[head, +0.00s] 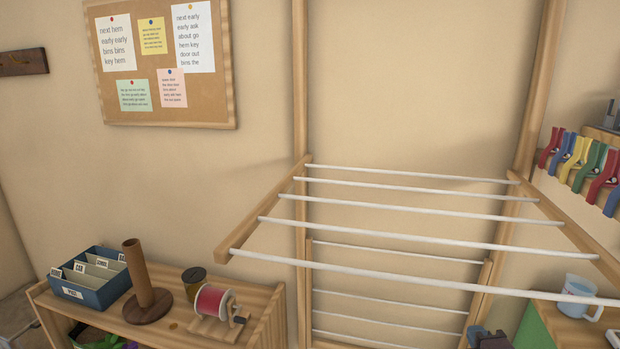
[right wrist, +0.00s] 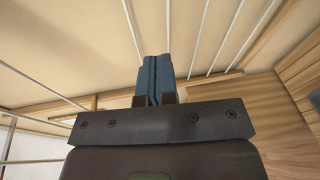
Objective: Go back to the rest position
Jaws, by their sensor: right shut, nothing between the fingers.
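White rack bars and wood show beyond the fingers there. My left gripper is not in view.
A wooden shelf (head: 255,300) at the lower left holds a blue file box (head: 85,285), a brown post stand (head: 148,285) and a red spool (head: 212,300). A light blue mug (head: 578,295) stands at the right, below coloured clips (head: 585,165). A corkboard (head: 190,100) hangs on the wall.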

